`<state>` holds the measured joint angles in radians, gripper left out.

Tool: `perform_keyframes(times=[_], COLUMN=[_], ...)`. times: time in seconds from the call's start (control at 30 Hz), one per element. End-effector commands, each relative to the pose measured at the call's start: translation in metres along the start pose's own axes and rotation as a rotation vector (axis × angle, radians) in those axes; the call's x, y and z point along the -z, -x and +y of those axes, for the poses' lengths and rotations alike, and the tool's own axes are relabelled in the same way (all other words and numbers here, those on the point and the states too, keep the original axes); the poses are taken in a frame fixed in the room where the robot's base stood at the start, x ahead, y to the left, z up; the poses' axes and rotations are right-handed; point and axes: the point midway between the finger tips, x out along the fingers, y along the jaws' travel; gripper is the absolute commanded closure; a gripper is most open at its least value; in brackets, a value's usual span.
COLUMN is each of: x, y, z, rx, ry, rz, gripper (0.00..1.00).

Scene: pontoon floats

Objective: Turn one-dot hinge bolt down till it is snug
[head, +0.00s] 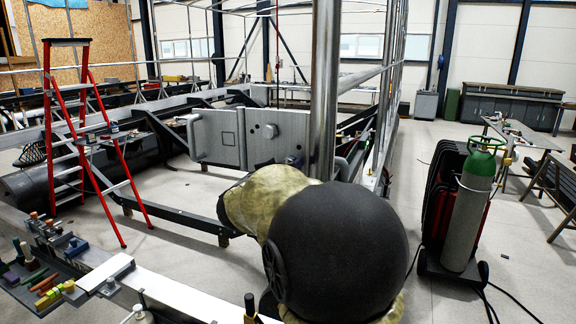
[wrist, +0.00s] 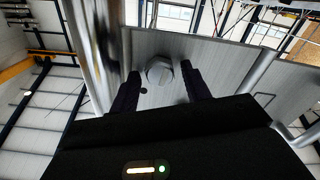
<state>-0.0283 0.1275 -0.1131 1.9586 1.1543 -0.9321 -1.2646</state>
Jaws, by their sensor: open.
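A grey metal plate (head: 285,138) stands upright in the head view, with a round-edged bolt head (head: 270,131) sticking out of its face. In the wrist view a faceted bolt head (wrist: 159,71) shows on the plate (wrist: 215,62), with a small dark dot (wrist: 143,91) below left of it. My gripper (wrist: 160,74) is open, with one black finger on each side of the bolt head in the picture. Gaps show between the fingers and the head; whether the tips reach it in depth I cannot tell. My gripper is hidden in the head view.
A thick upright metal post (head: 325,85) stands just right of the plate. A second plate (head: 218,137) with a handle adjoins on the left. A red stepladder (head: 88,140) stands left, and a green-topped gas cylinder (head: 472,205) stands right.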

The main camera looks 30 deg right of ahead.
Motion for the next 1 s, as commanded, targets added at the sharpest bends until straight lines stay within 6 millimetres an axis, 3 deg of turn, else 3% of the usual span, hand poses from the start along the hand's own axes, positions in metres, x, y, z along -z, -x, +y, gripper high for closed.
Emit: perform_keyframes(times=[0.07, 0.27, 0.47, 1.0], x=[0.0000, 0.0000, -0.0021, -0.0042], y=[0.0000, 0.0001, 0.0000, -0.0003], z=[-0.0001, -0.0001, -0.0010, -0.0018], rx=[0.000, 0.000, 0.000, 0.001], ry=[-0.001, -0.003, -0.049, -0.640], rz=[0.000, 0.000, 0.001, 0.002], gripper=[0.53, 0.89, 0.89, 0.89])
